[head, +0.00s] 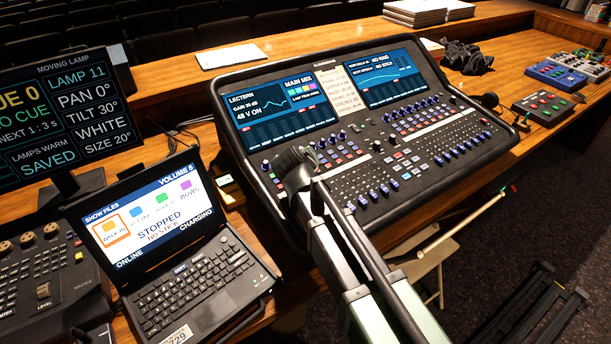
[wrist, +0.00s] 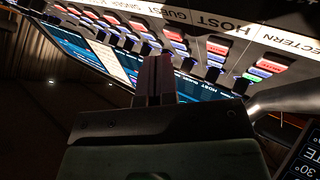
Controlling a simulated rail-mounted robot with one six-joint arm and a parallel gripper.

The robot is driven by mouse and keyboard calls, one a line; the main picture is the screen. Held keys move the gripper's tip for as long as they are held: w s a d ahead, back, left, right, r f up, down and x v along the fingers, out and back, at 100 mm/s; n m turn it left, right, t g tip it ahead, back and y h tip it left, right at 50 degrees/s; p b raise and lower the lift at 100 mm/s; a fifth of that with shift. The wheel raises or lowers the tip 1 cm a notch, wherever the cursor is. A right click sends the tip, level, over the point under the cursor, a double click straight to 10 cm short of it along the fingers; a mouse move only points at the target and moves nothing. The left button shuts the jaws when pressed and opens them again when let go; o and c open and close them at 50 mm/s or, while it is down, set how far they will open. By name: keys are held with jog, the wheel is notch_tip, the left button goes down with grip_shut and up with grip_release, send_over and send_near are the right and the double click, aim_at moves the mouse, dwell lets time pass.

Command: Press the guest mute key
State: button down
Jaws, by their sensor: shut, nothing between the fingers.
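The mixing console (head: 420,150) lies on the desk, with rows of coloured keys, knobs and faders below two screens. In the wrist view its label strip reads LECTERN, HOST and GUEST from right to left. A red key (wrist: 175,36) lies in line with the GUEST label; its own lettering is too small to read. My gripper (head: 290,162) is over the console's left key area and hides some keys there. In the wrist view my gripper (wrist: 155,60) is shut and empty, its tips just below and left of that red key. I cannot tell the gap to the panel.
Neighbouring red keys (wrist: 217,48) and (wrist: 265,63) sit close by in the HOST and LECTERN columns. A laptop (head: 180,240) stands left of the console, with a monitor (head: 60,120) behind it. Small control boxes (head: 543,107) are at the right.

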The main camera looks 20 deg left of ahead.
jog(key=shift+f, duration=0.4)
jog(key=shift+f+b, duration=0.25)
jog(key=shift+b, duration=0.25)
jog(key=shift+r+p, duration=0.7)
jog(key=r+p, duration=0.5)
jog(key=shift+s+d+r, duration=0.1)
jog(key=shift+s+d, duration=0.05)
jog(key=shift+d, duration=0.05)
dwell(0.9)
